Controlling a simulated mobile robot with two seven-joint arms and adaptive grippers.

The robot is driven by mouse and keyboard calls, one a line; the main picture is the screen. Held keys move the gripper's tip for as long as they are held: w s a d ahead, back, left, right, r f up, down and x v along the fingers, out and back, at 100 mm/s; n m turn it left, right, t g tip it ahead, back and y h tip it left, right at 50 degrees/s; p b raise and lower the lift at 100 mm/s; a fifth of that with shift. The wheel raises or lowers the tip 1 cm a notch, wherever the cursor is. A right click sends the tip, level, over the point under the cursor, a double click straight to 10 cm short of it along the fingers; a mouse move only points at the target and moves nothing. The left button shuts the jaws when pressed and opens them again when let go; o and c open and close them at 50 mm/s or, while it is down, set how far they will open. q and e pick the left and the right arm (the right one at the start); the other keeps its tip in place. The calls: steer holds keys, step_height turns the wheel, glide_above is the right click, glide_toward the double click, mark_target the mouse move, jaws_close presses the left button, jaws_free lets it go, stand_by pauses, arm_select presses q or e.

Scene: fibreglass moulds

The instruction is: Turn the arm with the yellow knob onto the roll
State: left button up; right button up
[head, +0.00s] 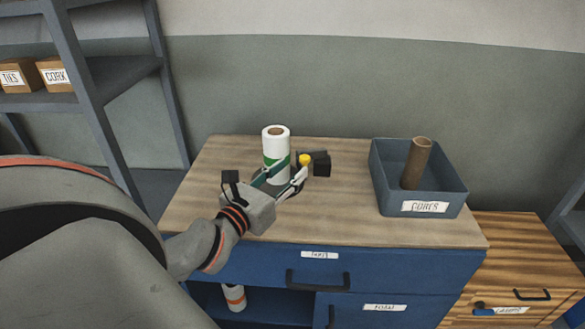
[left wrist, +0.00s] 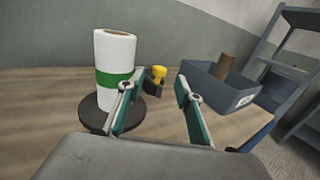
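A white roll with a green band (head: 276,148) stands upright on a dark round base towards the back of the wooden-topped cabinet. It also shows in the left wrist view (left wrist: 115,55). The yellow knob (head: 305,159) is just right of the roll, at a small black arm or block (head: 321,166); the knob also shows in the left wrist view (left wrist: 159,72). My left gripper (head: 293,170) is open and empty in front of the knob. In the left wrist view the knob appears between the fingertips, beyond them. My right gripper is not in view.
A grey-blue bin labelled CORES (head: 388,191) holds a brown cardboard tube (head: 416,164) on the right of the top. The top between roll and bin is mostly clear. A grey shelf (head: 130,75) with boxes stands at the left; a wall is behind.

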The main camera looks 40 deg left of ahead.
mark_target(304, 161)
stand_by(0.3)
arm_select(q)
steer(key=w+n+y+p, duration=0.1)
steer(key=w+y, duration=0.1)
steer(key=w+n+g+y+p, duration=0.1)
steer(key=w+n+y, duration=0.1)
steer(key=w, duration=0.1)
steer(key=w+n+g+y+p, duration=0.1)
steer(key=w+y, duration=0.1)
steer(key=shift+w+a+f+y, duration=0.15)
steer(key=shift+w+a+y, duration=0.1)
steer(key=shift+a+y, duration=0.1)
stand_by(0.6)
jaws_close()
